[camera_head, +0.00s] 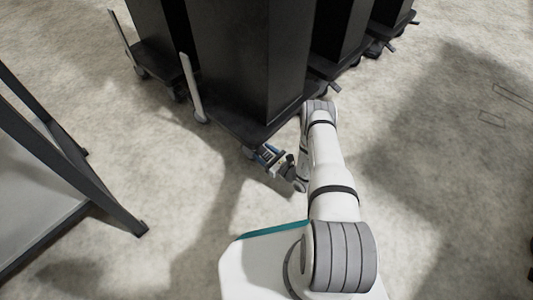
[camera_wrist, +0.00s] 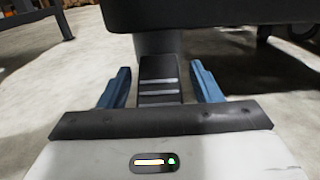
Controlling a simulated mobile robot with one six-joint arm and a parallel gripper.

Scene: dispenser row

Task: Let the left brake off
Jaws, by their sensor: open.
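A black brake pedal with two pale stripes (camera_wrist: 160,78) shows in the wrist view, below a dark post under the black base (camera_wrist: 220,14) of a dispenser. My gripper (camera_wrist: 160,72) is open, with one blue finger on each side of the pedal in the picture. I cannot tell whether either finger touches it. In the head view my gripper (camera_head: 267,156) is low, at the near corner of the closest black dispenser (camera_head: 240,60). The pedal cannot be made out clearly there.
More black dispensers (camera_head: 335,45) stand in a row behind, on wheeled bases. Pale upright bars (camera_head: 190,88) stand at their left sides. A dark-framed rack (camera_head: 75,150) stands at the left. A caster (camera_wrist: 300,28) shows at the wrist view's right.

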